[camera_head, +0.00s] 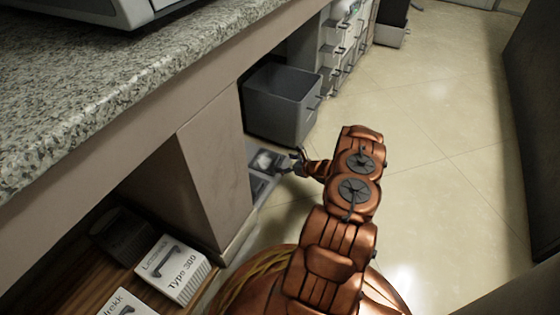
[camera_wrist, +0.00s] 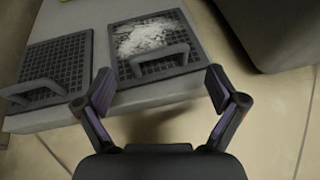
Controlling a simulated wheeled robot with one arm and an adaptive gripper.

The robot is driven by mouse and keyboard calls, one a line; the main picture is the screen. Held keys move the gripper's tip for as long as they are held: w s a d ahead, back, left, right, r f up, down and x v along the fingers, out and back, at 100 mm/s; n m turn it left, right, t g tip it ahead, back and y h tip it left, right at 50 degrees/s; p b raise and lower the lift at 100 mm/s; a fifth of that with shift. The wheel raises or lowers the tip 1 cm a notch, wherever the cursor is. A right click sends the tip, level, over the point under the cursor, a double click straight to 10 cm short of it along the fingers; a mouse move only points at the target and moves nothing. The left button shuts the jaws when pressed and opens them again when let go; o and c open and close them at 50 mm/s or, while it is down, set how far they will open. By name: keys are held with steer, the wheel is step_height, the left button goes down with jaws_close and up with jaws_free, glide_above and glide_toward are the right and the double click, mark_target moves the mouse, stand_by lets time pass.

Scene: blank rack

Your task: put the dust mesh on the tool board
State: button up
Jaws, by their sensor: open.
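Two dark square meshes with bar handles lie side by side on a grey slab (camera_wrist: 100,108) on the floor in the wrist view. The right mesh (camera_wrist: 125,72) has whitish dust or debris heaped on it; the left mesh (camera_wrist: 62,62) looks clean. The dusty mesh also shows small in the head view (camera_head: 265,160). My gripper (camera_wrist: 158,88) is open and empty, its fingers spread on either side just short of the dusty mesh's handle. In the head view my gripper (camera_head: 293,164) is low beside the slab. I cannot tell whether this slab is the tool board.
A granite counter (camera_head: 100,90) with a panel below runs along the left. White boxes (camera_head: 175,270) sit on a wooden shelf at lower left. Drawers (camera_head: 342,45) stand farther back. The tiled floor at right is clear.

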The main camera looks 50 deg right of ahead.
steer(key=p+v, duration=0.3)
steer(key=v, duration=0.6)
steer(key=shift+r, duration=0.1)
stand_by(0.3)
